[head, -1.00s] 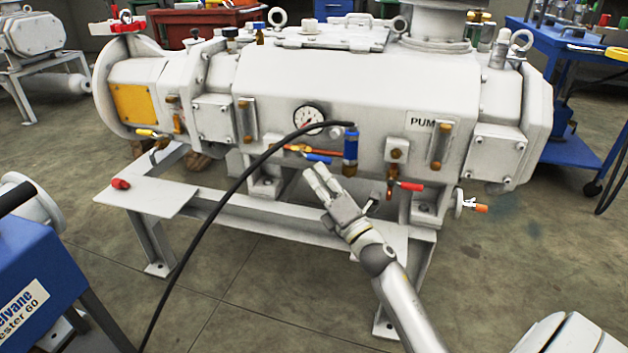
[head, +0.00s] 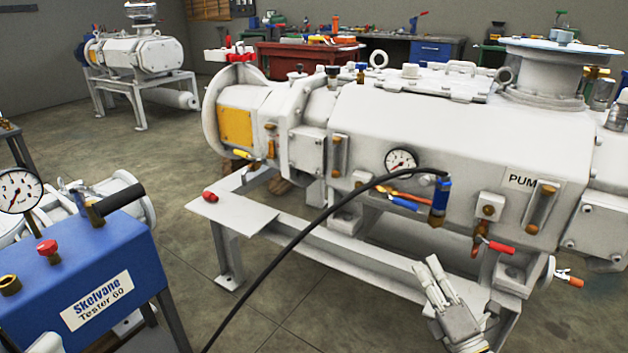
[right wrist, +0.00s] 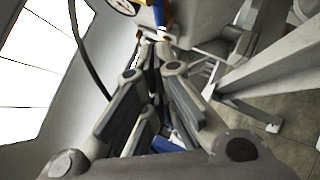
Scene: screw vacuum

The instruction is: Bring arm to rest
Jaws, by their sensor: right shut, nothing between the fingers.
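My right gripper (head: 440,285) is at the lower right of the head view, in front of the pump frame, shut and empty. Its fingers fill the middle of the right wrist view (right wrist: 155,95). The large white pump (head: 450,140) stands behind it. A black hose (head: 310,232) runs from a blue fitting (head: 440,202) on the pump's front down to the lower left. The fitting is above the fingertips and apart from them in the head view. My left gripper is not in view.
A blue tester (head: 100,275) with a gauge (head: 20,190) stands at the lower left. Valve handles, one of them red (head: 500,247), stick out from the pump. The white frame (head: 380,262) juts forward. A red cap (head: 210,196) lies on its left plate. Floor shows between tester and frame.

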